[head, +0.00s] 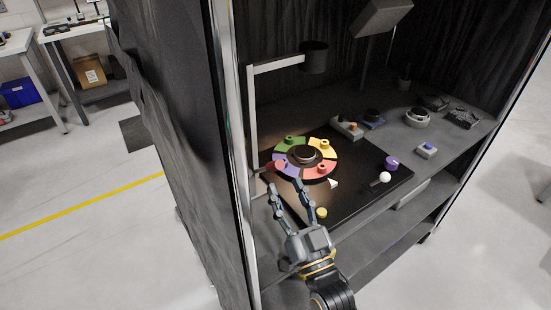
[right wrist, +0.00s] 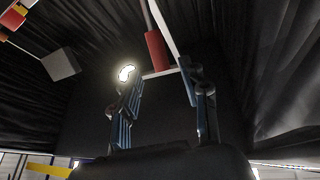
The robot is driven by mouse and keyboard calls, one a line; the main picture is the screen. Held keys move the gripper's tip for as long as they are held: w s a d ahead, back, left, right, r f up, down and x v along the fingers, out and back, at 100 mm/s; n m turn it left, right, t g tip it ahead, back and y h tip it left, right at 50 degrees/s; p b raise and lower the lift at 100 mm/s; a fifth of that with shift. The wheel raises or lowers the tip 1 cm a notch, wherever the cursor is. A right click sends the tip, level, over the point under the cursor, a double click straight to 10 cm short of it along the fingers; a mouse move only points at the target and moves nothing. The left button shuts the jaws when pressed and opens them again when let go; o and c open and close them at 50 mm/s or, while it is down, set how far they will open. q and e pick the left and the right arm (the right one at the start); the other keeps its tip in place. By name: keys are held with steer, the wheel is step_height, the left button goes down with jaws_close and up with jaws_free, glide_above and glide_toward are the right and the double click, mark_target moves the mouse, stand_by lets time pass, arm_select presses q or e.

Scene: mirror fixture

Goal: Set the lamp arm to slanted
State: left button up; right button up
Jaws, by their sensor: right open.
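The lamp has a pale upright post (head: 252,120) at the left of the cabinet. A horizontal bar at its top ends in a dark cylindrical head (head: 314,57). A red grip (head: 277,166) sits low by the post, and a red cylinder (right wrist: 156,50) with pale bars beside it shows in the right wrist view. My right gripper (head: 284,184) is open just in front of the red grip. In the right wrist view its fingers (right wrist: 160,85) are spread, with the red cylinder beyond the tips; contact cannot be told. My left gripper is not in view.
A round dial (head: 322,172) with coloured segments stands on a black board (head: 350,205), right of the gripper. A yellow knob (head: 321,212), a white ball (head: 385,177) and a purple knob (head: 392,162) are nearby. A grey box (head: 380,15) hangs above. The cabinet's metal frame edge is close left.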

mark_target(276, 165)
steer(key=p+x, duration=0.1)
steer(key=x, duration=0.6)
steer(key=shift+w, duration=0.1)
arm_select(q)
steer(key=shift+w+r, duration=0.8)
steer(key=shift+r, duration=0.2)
arm_select(e)
jaws_close()
